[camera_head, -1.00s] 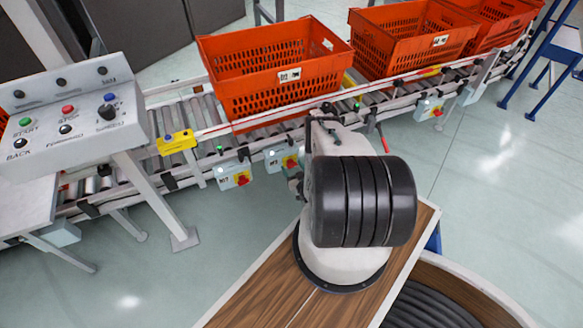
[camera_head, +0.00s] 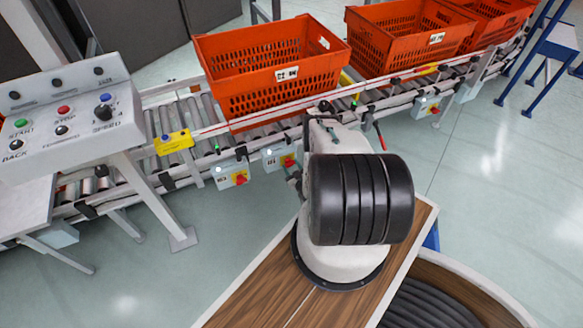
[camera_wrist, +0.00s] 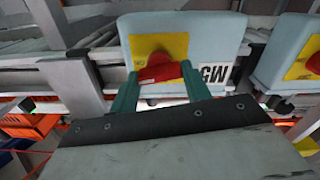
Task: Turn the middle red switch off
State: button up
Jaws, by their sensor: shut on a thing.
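The middle red switch (camera_head: 288,161) is a red knob on a yellow plate, on a pale grey-blue box fixed to the conveyor's side. In the wrist view its red knob (camera_wrist: 160,68) lies nearly level, slightly tilted, between the two teal fingers of my gripper (camera_wrist: 160,88). My gripper is shut on the knob, with a finger at each side. In the head view my arm reaches to this box, and the fingertips are mostly hidden by the arm.
Another red switch (camera_head: 240,179) is close on the left, and one (camera_head: 434,109) is farther right. Orange totes (camera_head: 262,103) stand on the roller conveyor. A control panel (camera_head: 70,118) with buttons is at the left. The floor (camera_head: 220,255) in front is clear.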

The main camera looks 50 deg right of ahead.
jog(key=shift+a+f+n, duration=0.1)
jog(key=shift+n, duration=3.75)
jog(key=shift+f+n, duration=0.1)
jog(key=shift+n, duration=3.75)
jog(key=o, duration=1)
